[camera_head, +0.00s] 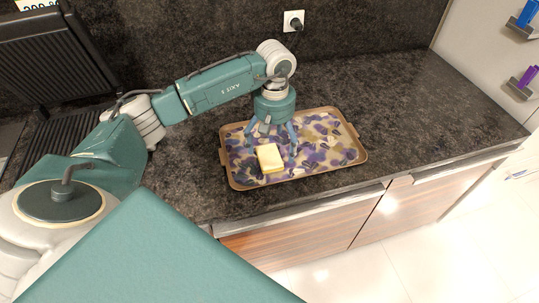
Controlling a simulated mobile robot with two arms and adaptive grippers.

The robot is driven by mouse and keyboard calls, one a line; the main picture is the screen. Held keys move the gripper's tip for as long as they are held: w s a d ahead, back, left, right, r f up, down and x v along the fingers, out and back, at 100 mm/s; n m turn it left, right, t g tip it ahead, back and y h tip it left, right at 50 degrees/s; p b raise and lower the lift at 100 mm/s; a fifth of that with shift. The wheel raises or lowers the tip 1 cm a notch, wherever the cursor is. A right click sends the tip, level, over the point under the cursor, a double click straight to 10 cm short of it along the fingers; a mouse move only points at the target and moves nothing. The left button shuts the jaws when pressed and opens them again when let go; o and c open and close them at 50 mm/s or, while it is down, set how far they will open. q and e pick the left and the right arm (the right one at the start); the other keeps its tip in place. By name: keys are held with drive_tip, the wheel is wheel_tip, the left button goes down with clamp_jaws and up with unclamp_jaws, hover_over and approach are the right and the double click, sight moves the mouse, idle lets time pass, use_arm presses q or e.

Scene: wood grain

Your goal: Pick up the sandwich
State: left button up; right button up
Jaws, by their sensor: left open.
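A small pale yellow sandwich (269,157) lies on a patterned tray (343,151) with a tan rim, near the tray's front left part. My left gripper (271,146) points down over the tray, just behind and above the sandwich. Its blue fingers are spread apart, one to each side, and hold nothing. I cannot tell from this view whether a finger touches the sandwich. My right gripper is not in view.
The tray stands on a dark speckled counter (420,105), which is clear to the right. A black open grill (50,60) stands at the left. A wall socket (293,21) is behind. Wooden cabinets (290,240) are below the counter edge.

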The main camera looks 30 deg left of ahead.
sight(274, 155)
use_arm(q)
drive_tip(key=shift+f+p, duration=0.65)
drive_tip(key=shift+f, duration=1.25)
drive_tip(key=c, duration=1.3)
drive_tip(key=shift+r, duration=0.1)
